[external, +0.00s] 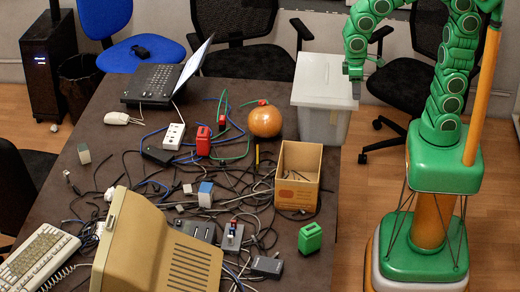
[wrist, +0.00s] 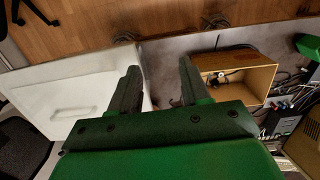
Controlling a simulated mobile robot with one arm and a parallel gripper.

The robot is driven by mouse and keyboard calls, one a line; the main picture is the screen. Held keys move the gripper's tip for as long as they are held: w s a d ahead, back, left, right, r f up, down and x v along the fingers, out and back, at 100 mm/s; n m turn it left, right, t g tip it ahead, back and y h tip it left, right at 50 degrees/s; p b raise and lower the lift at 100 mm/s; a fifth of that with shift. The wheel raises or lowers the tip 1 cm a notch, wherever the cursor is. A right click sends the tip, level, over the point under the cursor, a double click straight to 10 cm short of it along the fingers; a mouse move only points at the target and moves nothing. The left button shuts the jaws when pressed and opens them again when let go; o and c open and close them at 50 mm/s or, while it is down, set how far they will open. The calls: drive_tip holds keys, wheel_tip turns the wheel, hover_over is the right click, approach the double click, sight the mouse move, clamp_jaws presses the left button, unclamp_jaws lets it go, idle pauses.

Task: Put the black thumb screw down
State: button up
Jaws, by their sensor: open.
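I cannot make out the black thumb screw for certain in either view. Small dark items lie inside the open cardboard box (wrist: 262,75) in the wrist view, too small to name. My gripper (wrist: 158,68) is open, with its two dark fingers apart and nothing visible held between them. It is above the strip of table between the white bin and the box. In the external view my gripper (external: 355,84) hangs at the front right edge of the white lidded bin (external: 322,82). The cardboard box (external: 298,178) stands on the table below and left of it.
The dark table (external: 110,165) is cluttered with cables. A laptop (external: 165,82), an orange ball (external: 264,121), a red block (external: 203,141), a green block (external: 310,238) and a beige monitor (external: 160,250) stand on it. Office chairs surround it.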

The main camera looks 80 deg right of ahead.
drive_tip(key=s+d+r, duration=0.1)
drive_tip(key=s+d, duration=0.2)
drive_tip(key=s, duration=0.5)
drive_tip(key=s+d+r, duration=0.1)
drive_tip(key=s+d, duration=0.2)
drive_tip(key=s, duration=0.6)
drive_tip(key=shift+r+g, duration=0.15)
drive_tip(key=shift+g, duration=0.25)
